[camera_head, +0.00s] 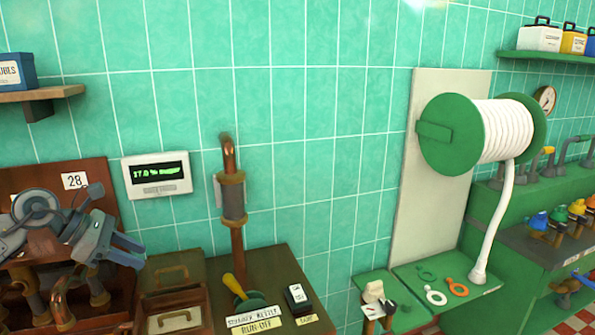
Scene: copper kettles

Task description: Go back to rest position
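My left gripper (138,256) reaches in from the left edge, in front of the brown wooden rack marked 28 (73,181). Its two grey fingers point right and slightly down, with a gap between them. I see nothing held between them. Bent copper pipes (62,302) show below my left arm. My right gripper does not show in this view.
A copper pipe (229,160) rises from the brown bench, near a yellow-handled lever (235,286) and a small switch box (297,296). A digital display (157,174) hangs on the tiled wall. A green hose reel (449,135) is at right.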

